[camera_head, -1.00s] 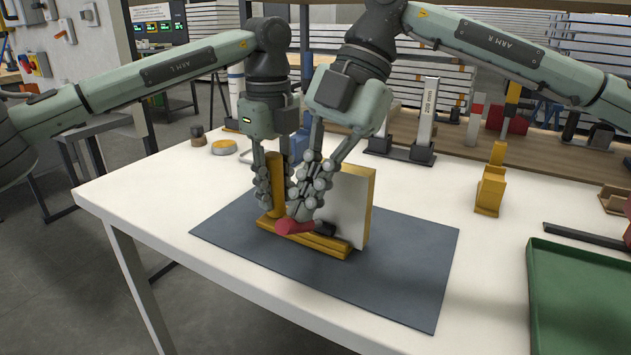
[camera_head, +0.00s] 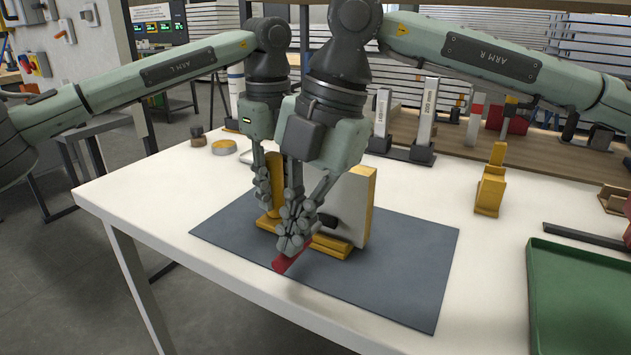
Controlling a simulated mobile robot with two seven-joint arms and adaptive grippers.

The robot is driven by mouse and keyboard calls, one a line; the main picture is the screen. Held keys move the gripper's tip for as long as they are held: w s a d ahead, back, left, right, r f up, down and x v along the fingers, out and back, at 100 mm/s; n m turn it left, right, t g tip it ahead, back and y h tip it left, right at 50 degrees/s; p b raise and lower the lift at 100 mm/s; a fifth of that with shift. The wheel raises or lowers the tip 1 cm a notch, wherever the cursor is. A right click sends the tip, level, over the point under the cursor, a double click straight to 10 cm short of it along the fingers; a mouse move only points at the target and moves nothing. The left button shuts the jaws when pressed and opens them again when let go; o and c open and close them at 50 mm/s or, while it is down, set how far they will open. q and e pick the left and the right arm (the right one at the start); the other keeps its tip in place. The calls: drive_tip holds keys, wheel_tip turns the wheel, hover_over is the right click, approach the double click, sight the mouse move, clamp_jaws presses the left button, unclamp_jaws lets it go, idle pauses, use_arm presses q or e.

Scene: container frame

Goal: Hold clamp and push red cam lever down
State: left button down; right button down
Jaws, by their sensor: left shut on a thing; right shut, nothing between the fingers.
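A yellow clamp (camera_head: 331,246) stands on the dark grey mat (camera_head: 400,275), with a pale block with a yellow edge (camera_head: 352,205) upright at its back right. My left gripper (camera_head: 265,203) is shut on the clamp's yellow upright post at its left end. The red cam lever (camera_head: 291,258) sticks out at the clamp's front, pointing down and left towards the mat. My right gripper (camera_head: 290,240) is shut and empty, with its fingertips at the red lever, seemingly touching it. Its fingers hide the lever's pivot and part of the clamp.
A green tray (camera_head: 545,300) lies at the right edge. A yellow stand (camera_head: 490,182) is on the white table behind the mat's right side. A low round yellow-rimmed item (camera_head: 224,147) sits at the back left. The mat's right part is clear.

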drive_tip(key=shift+s+f, duration=0.1)
drive_tip(key=shift+f, duration=0.05)
drive_tip(key=s+v, duration=0.1)
drive_tip(key=v, duration=0.6)
drive_tip(key=s+a+v, duration=0.1)
drive_tip(key=v, duration=0.6)
drive_tip(key=shift+s+a+r, duration=0.25)
drive_tip(key=shift+a, duration=0.05)
use_arm(q)
drive_tip(key=c, duration=1.2)
unclamp_jaws()
drive_tip(key=shift+o, duration=0.2)
